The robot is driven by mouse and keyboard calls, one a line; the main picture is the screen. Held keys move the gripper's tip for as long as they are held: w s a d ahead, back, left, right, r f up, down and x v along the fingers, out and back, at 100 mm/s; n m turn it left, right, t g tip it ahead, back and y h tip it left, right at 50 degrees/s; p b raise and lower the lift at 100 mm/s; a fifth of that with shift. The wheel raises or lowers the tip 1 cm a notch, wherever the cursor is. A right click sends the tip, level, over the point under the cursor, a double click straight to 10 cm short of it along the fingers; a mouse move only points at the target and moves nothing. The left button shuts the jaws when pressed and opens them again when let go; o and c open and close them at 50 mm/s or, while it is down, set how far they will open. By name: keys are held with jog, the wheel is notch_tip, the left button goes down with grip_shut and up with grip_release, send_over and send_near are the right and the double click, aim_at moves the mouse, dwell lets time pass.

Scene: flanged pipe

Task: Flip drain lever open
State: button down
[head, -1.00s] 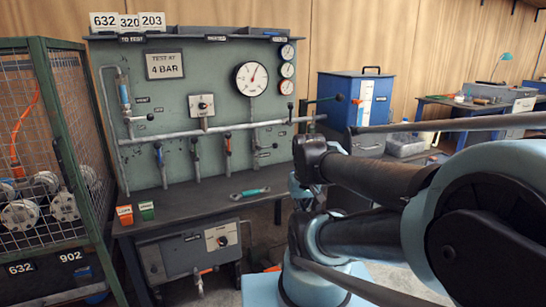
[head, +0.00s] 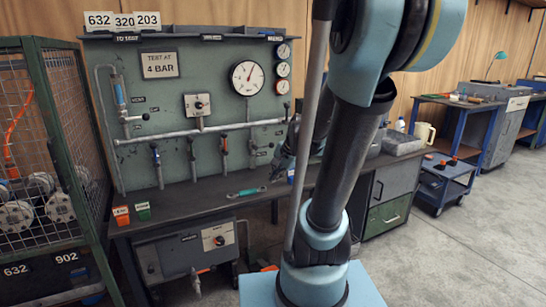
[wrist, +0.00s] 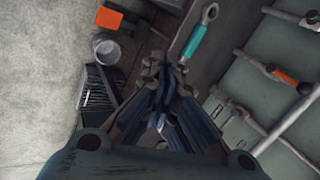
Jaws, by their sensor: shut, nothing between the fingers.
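My gripper (head: 279,165) is in front of the green panel's right part in the head view, partly hidden by my arm. In the wrist view its fingers (wrist: 166,80) are closed together and empty, with the bench beneath. Several small levers hang on the panel: a blue one (head: 156,156), a grey one (head: 191,149), one with orange (head: 224,145) and one at the right (head: 252,148). An orange-handled valve (head: 200,271) is under the bench. I cannot tell which is the drain lever; the labels are too small. An orange-marked lever (wrist: 284,76) shows in the wrist view.
Orange (head: 121,215) and green (head: 142,211) blocks are at the bench's left front. A mesh cage (head: 45,150) stands left. A horizontal pipe (head: 180,134) crosses the panel.

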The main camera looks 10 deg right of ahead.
jog(key=w+d+f+m+t, duration=0.2)
jog(key=w+m, duration=0.5)
jog(key=w, duration=0.2)
jog(key=w+d+f+m+t+y, duration=0.1)
jog(key=w+d+f+m+t, duration=0.1)
jog(key=w+m, duration=0.5)
jog(key=w+d+f+m+t, duration=0.2)
jog(key=w+m, duration=0.6)
jog(key=w, duration=0.5)
jog(key=shift+d+f+t+y, duration=0.25)
jog(key=shift+d+t+y, duration=0.15)
jog(key=shift+d, duration=0.35)
jog(key=x, duration=1)
jog(key=shift+w+d+r, duration=0.1)
jog(key=shift+w+r, duration=0.1)
jog(key=shift+r, duration=0.8)
jog(key=shift+w+d+r, duration=0.1)
jog(key=shift+w+r, duration=0.05)
jog(key=shift+r, duration=0.85)
jog(key=shift+d+r, duration=0.1)
jog(key=shift+r, duration=0.15)
